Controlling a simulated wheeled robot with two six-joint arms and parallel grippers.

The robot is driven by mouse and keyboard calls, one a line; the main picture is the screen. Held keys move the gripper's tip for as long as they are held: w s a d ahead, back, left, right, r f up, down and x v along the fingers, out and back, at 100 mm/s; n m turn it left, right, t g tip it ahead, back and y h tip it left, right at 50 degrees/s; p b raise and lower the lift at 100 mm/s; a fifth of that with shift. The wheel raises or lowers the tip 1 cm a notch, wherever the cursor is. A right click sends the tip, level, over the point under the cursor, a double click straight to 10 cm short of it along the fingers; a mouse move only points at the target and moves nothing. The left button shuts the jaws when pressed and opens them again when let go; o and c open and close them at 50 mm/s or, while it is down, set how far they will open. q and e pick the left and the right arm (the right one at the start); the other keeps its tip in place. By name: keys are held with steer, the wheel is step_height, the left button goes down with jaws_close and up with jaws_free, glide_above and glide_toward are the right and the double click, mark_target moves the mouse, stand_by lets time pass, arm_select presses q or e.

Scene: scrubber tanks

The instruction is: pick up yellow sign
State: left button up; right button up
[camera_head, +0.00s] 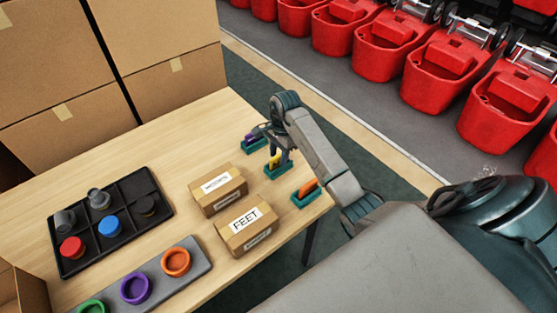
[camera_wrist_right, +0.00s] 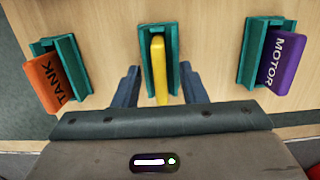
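The yellow sign (camera_wrist_right: 159,72) stands upright in the middle teal holder (camera_wrist_right: 146,48) in the right wrist view. In the head view the sign (camera_head: 274,161) and its holder (camera_head: 278,172) show near the table's far right edge, partly hidden by my right gripper. My right gripper (camera_wrist_right: 158,84) is open, with one finger on each side of the sign and visible gaps to it. In the head view the right gripper (camera_head: 279,152) points down over the middle holder. My left gripper is not in view.
An orange TANK sign (camera_wrist_right: 46,84) and a purple MOTOR sign (camera_wrist_right: 284,62) sit in teal holders on either side. Two small cartons, one labelled FEET (camera_head: 246,225), stand nearby. A black divided tray (camera_head: 63,262) and a grey ring board (camera_head: 205,270) lie left on the wooden table (camera_head: 150,140).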

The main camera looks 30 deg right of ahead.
steer(key=shift+a+f, duration=0.1)
steer(key=shift+f, duration=0.45)
jaws_close()
